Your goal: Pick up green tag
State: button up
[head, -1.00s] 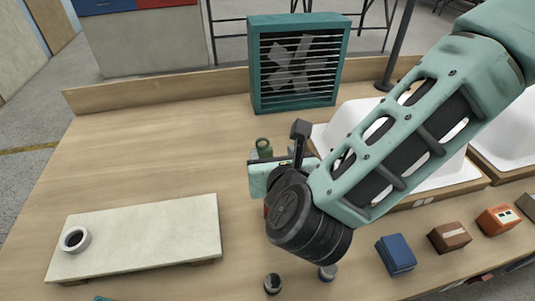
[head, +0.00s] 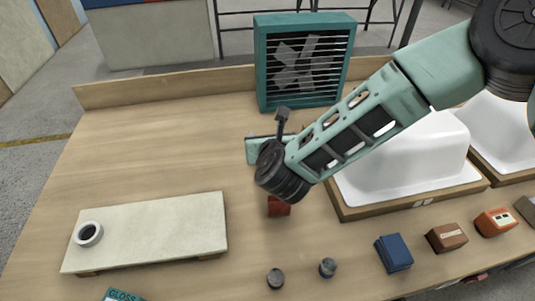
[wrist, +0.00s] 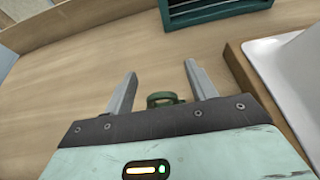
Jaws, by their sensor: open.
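A small green object with a rounded, ring-like top (wrist: 162,99), which I take as the green tag, shows in the wrist view. It stands between the bases of my two fingers, partly hidden by the dark front edge of my gripper. My gripper (wrist: 161,70) is open, with the fingers spread on either side of it in the picture; I cannot tell how far below them it is. In the head view the green object is hidden behind my gripper and wrist.
A teal vent box (head: 304,62) stands at the back. White tub shells (head: 405,165) lie right. A red block (head: 278,206) is near my wrist. A pale board (head: 150,235) bears a white ring (head: 88,234). Dark knobs and a blue block (head: 394,252) lie in front.

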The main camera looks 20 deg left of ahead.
grip_shut()
notch_tip(320, 180, up, 10)
jog(key=shift+b, duration=0.35)
